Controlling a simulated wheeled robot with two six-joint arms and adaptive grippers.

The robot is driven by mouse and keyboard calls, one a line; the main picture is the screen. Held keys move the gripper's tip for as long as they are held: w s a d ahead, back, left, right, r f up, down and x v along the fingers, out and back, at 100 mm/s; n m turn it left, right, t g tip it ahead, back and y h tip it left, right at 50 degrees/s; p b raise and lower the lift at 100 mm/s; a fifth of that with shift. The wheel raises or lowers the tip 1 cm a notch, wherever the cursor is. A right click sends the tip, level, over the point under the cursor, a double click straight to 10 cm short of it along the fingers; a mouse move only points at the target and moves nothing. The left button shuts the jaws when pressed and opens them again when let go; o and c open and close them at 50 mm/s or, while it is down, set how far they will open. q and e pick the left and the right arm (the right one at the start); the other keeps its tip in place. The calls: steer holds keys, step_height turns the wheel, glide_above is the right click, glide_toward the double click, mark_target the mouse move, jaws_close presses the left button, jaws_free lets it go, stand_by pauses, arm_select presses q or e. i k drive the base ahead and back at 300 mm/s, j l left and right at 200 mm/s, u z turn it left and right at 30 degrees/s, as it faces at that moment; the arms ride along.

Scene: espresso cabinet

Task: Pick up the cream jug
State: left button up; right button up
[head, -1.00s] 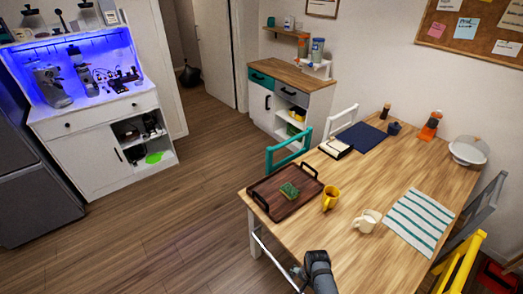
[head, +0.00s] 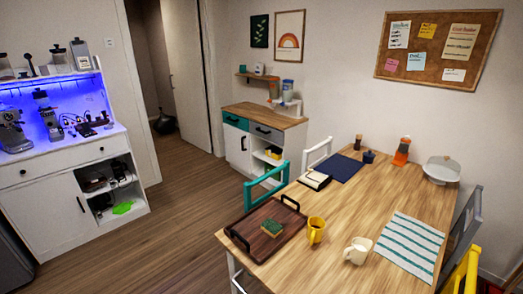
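The cream jug (head: 358,251) stands upright on the wooden dining table (head: 330,200) near its front edge, between a yellow mug (head: 316,230) and a striped cloth (head: 410,246). It is pale cream, and its handle points left. Nothing touches it. Neither of my grippers is in the head view.
A dark wooden tray (head: 240,233) with a green and yellow sponge (head: 271,227) lies left of the mug. A teal chair (head: 266,183) and a yellow chair (head: 462,272) stand at the table. The floor (head: 150,240) left of the table is clear.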

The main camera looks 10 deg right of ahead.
mark_target(361, 247)
steer(key=z, duration=1.15)
